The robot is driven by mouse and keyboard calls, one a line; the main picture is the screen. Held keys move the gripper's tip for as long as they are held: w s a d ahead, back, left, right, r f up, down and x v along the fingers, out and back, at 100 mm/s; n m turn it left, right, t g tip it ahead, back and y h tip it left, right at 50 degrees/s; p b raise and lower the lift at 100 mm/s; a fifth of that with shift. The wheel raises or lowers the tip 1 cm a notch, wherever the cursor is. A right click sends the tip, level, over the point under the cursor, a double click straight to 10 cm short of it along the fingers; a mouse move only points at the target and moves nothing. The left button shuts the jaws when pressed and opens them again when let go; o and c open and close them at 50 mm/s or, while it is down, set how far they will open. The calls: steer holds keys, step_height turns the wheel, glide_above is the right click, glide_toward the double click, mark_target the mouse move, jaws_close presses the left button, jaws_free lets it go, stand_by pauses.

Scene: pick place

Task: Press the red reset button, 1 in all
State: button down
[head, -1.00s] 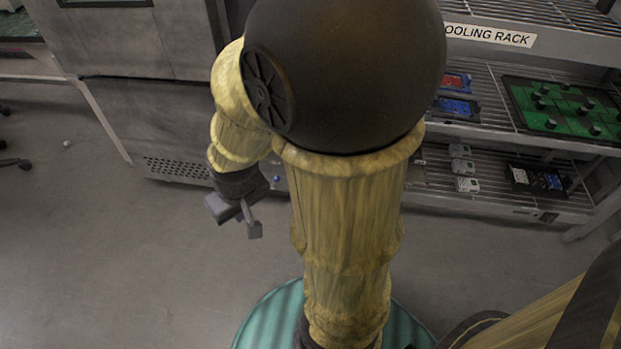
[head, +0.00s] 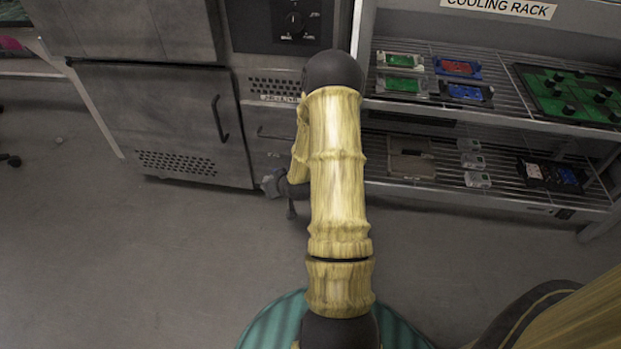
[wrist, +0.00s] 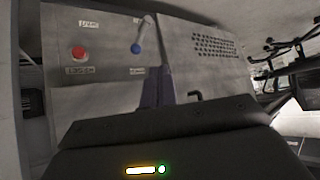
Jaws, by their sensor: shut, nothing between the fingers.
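The red button (wrist: 79,54) shows in the wrist view on the upper left of a grey panel (wrist: 105,72), with a small label below it. I cannot pick the button out in the head view, where my arm covers part of the cabinet front. My gripper (head: 281,196) is low in front of the cabinet in the head view, left of my forearm. It is shut and empty. In the wrist view the dark wrist housing fills the bottom, and the button is beyond it, up and to the left. No contact with the button shows.
A blue-knobbed lever (wrist: 136,48) sits on the same panel, right of the button. A cooling rack (head: 480,199) with trays and small boxes stands at the right. A grey cabinet door with a handle (head: 219,118) is at the left.

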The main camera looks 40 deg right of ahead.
steer(key=s+d+f+m+t+h+b, duration=0.2)
steer(key=d+f+m+t+h+b, duration=0.15)
steer(key=d+f, duration=0.75)
steer(key=w+d+f+b, duration=0.1)
steer(key=w+d+b, duration=0.2)
steer(key=w+d, duration=0.2)
steer(key=shift+f, duration=0.35)
steer(key=shift+w+d, duration=0.15)
steer(key=shift+w, duration=0.05)
stand_by(1.8)
steer(key=shift+w+d, duration=0.15)
steer(key=shift+d, duration=0.05)
steer(key=shift+w+d, duration=0.25)
steer(key=shift+d, duration=0.05)
stand_by(1.0)
steer(key=shift+a, duration=0.1)
steer(key=shift+s+a, duration=0.55)
steer(key=shift+p, duration=0.3)
